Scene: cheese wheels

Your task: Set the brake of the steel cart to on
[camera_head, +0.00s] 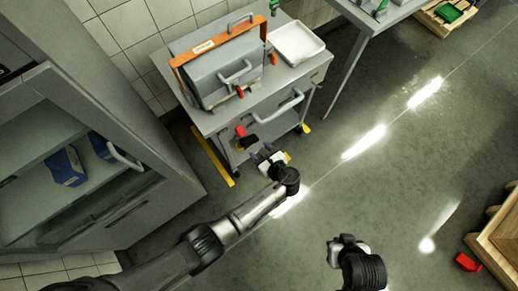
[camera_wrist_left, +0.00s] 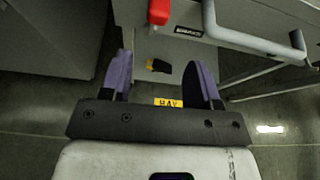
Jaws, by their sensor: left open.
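The steel cart (camera_head: 285,82) stands against the tiled wall in the head view, with a drawer handle (camera_head: 278,107) on its front. A red knob or lever end (camera_head: 240,130) shows at its front left; it also shows in the left wrist view (camera_wrist_left: 158,12), beside the handle (camera_wrist_left: 250,38). A small black and yellow part (camera_wrist_left: 158,65) shows low between my fingers; I cannot tell whether it is a pedal. The brake's setting is not readable. My left gripper (camera_head: 264,154) is open and empty before the cart's lower front, its purple fingers apart (camera_wrist_left: 162,80). My right gripper (camera_head: 347,242) is over open floor, its fingers unclear.
A grey machine with an orange frame (camera_head: 216,42) and a white tray (camera_head: 297,44) stand on the cart. A yellow floor label (camera_wrist_left: 168,102) lies below. An open grey cabinet (camera_head: 75,150) is left, a table (camera_head: 372,20) back right, a wooden crate (camera_head: 500,240) right. Middle floor is clear.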

